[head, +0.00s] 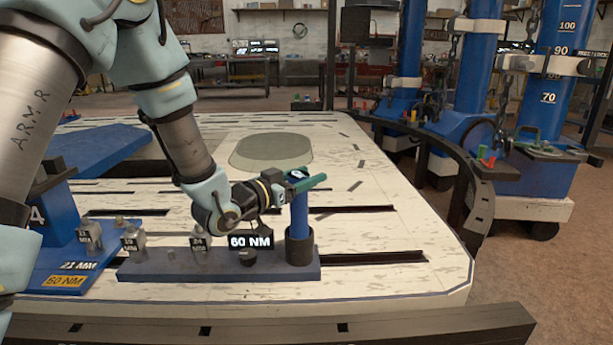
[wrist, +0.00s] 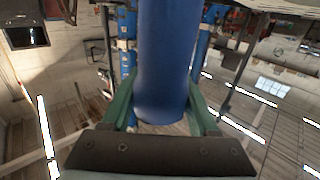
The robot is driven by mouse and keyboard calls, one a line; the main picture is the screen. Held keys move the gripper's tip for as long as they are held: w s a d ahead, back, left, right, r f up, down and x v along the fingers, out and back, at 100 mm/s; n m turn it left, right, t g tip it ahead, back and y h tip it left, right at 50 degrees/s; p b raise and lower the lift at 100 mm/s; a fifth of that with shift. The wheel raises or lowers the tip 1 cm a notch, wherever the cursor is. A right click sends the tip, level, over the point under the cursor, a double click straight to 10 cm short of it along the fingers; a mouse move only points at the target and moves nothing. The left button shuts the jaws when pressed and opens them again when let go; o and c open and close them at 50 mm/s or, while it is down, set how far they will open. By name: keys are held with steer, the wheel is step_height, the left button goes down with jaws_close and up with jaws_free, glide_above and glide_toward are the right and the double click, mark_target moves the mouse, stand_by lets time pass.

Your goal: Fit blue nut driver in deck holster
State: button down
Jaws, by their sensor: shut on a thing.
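The blue nut driver (head: 299,213) stands upright, with its top in my gripper (head: 308,180). The green fingers are shut on it in the head view. In the wrist view the blue handle (wrist: 164,60) fills the gap between the two green fingers of my gripper (wrist: 163,100). The dark round deck holster (head: 300,251) stands at the right end of a blue-grey base strip. The driver's lower end meets the holster's mouth and looks lined up with it; how deep it sits is hidden.
The blue-grey base strip (head: 215,271) also carries small grey fittings and a "60 NM" sign (head: 250,241). A blue block (head: 60,235) with labels stands at left. The pale deck (head: 400,255) is clear to the right. A dark curved rail (head: 465,185) and blue columns stand beyond it.

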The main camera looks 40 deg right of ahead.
steer(key=shift+c, duration=0.3)
jaws_free()
steer(key=shift+f, duration=0.1)
steer(key=shift+f, duration=0.1)
steer(key=a+p, duration=0.1)
steer(key=a, duration=0.9)
steer(key=shift+s+a, duration=0.3)
steer(key=shift+a, duration=0.1)
